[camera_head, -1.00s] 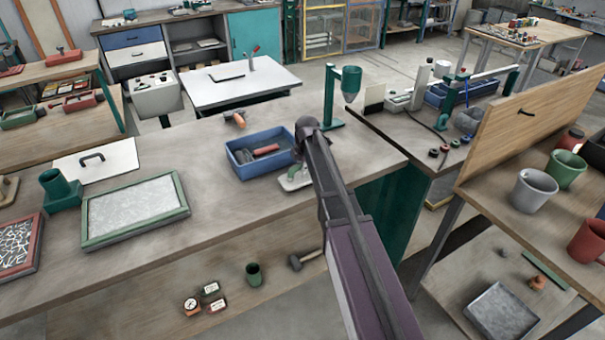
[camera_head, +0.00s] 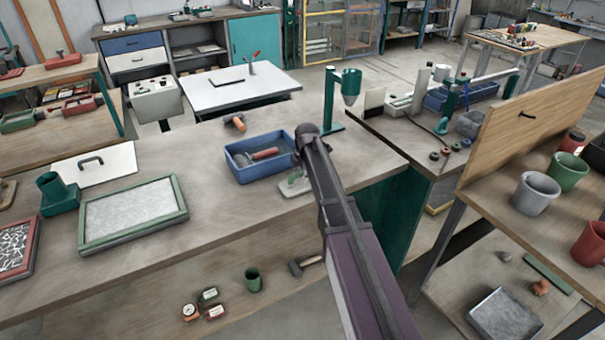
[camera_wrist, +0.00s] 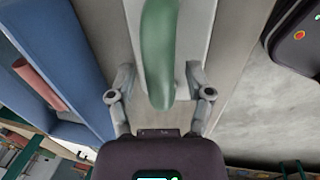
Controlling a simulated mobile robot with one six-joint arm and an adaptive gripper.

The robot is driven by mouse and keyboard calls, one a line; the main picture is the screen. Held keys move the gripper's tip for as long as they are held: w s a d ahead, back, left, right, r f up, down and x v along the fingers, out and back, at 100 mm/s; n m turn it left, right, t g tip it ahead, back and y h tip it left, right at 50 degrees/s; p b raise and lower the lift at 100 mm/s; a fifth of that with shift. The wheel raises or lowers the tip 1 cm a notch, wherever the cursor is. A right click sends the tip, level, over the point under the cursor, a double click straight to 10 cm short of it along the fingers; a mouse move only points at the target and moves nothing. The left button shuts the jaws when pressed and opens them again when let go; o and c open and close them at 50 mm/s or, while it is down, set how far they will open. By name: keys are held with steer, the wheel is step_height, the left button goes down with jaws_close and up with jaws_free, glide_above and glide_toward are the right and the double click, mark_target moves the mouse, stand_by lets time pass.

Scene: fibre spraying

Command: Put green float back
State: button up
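The green float (camera_head: 295,185) has a green handle and a pale grey plate. In the head view it lies on the workbench beside the right end of a blue tray (camera_head: 243,172), partly hidden by my arm. In the wrist view its green handle (camera_wrist: 160,35) runs down the middle over the plate. My gripper (camera_wrist: 159,70) is open, with a finger on each side of the handle and gaps visible between. My fingers are hidden in the head view behind my wrist.
The blue tray, holding a red-handled tool (camera_head: 264,154), stands close on the left. An orange-handled tool (camera_head: 237,123) lies behind it. A green stand (camera_head: 331,100) rises at the back right. A green-framed panel (camera_head: 133,213) lies left; the bench between is clear.

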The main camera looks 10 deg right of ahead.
mark_target(305, 187)
steer(key=shift+r, duration=0.2)
step_height(305, 187, up, 12)
steer(key=s+p, duration=0.2)
steer(key=p, duration=1)
steer(key=shift+s+d+f, duration=0.15)
steer(key=shift+d+f, duration=0.05)
steer(key=shift+d, duration=0.15)
stand_by(0.6)
steer(key=s+m+g, duration=0.2)
steer(key=s+m, duration=1.9)
steer(key=s, duration=0.5)
steer(key=shift+s+f+m+h, duration=0.2)
steer(key=shift+s+m+h, duration=0.1)
steer(key=shift+s, duration=0.1)
steer(key=shift+a+f+b, duration=0.1)
steer(key=shift+f+b, duration=1.05)
